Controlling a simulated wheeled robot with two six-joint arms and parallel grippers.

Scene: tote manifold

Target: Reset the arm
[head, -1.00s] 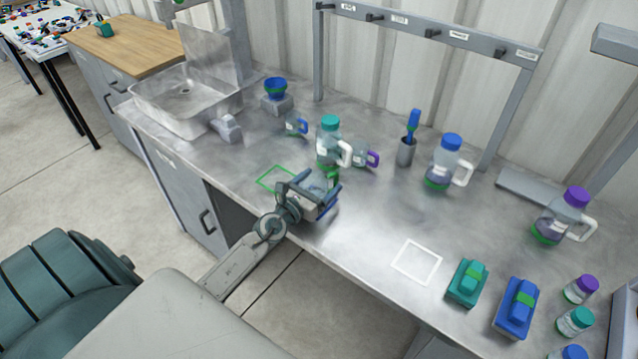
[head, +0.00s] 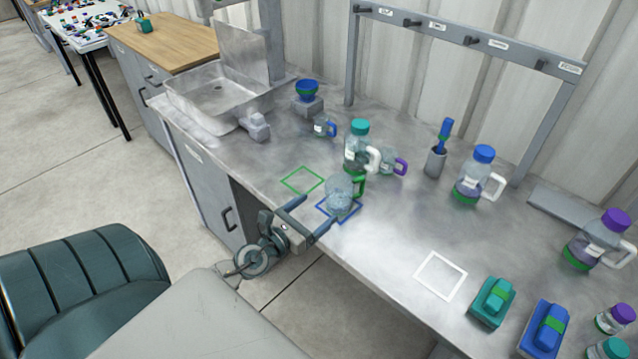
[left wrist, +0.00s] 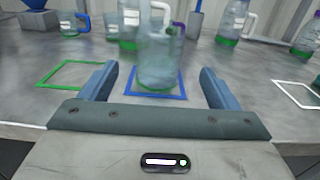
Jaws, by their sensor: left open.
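My left gripper (head: 318,211) is open and empty at the front edge of the bench. Its two blue fingers point toward a clear mug (head: 339,192) with a green handle, and they are apart from it. The mug stands upright within a blue square outline (head: 325,209) on the bench. In the left wrist view the mug (left wrist: 158,62) shows ahead, between and beyond the open fingers (left wrist: 155,82). My right gripper is not in view.
A teal-lidded bottle (head: 357,146) and a purple-handled mug (head: 389,162) stand just behind the mug. A green outline (head: 302,180) lies left, a white outline (head: 440,276) right, both empty. A sink (head: 217,92) is at the far left.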

